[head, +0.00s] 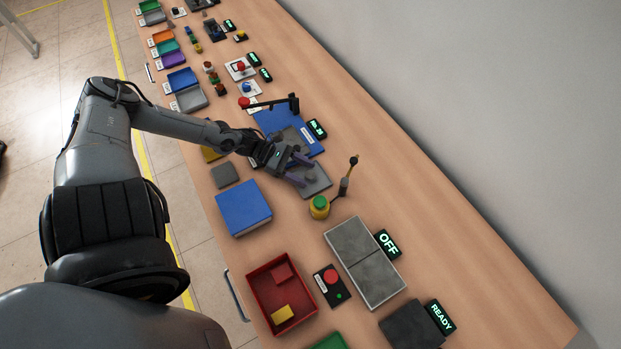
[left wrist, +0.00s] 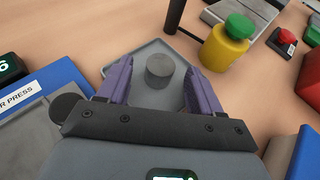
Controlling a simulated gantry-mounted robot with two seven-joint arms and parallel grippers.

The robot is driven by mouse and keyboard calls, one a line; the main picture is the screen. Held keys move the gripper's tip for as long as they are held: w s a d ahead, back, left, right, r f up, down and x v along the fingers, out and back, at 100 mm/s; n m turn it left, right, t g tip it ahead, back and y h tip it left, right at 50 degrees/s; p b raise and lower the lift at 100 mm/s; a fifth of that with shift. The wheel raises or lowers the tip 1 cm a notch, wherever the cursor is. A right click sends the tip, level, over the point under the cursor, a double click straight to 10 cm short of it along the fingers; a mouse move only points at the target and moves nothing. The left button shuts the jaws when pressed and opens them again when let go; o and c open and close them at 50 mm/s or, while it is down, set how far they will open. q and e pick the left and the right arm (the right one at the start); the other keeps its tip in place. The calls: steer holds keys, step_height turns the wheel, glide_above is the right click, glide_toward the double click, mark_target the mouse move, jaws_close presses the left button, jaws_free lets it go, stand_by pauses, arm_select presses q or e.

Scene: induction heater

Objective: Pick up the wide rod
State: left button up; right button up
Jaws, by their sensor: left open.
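A short, dark grey cylinder, apparently the wide rod (left wrist: 160,70), stands upright on a light grey tray (left wrist: 143,52) in the left wrist view. My left gripper (head: 307,173) is open, its two purple fingers pointing at the tray, one on each side of the rod in the wrist view. Gaps show between the rod and both fingers, so nothing is gripped. In the head view the tray (head: 320,190) lies under the fingers, and the rod is hard to make out there. My right gripper is not in view.
A yellow post with a green button (head: 320,207) stands close beside the tray. A blue press base (head: 275,122) lies behind it and a blue box (head: 243,207) in front. A red bin (head: 282,295) and a grey plate (head: 365,262) are nearer. The bench's right strip is clear.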

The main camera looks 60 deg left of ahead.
arm_select(q)
steer(key=shift+w+d+f, duration=0.25)
steer(key=shift+w+d, duration=0.2)
steer(key=shift+d, duration=0.05)
jaws_close()
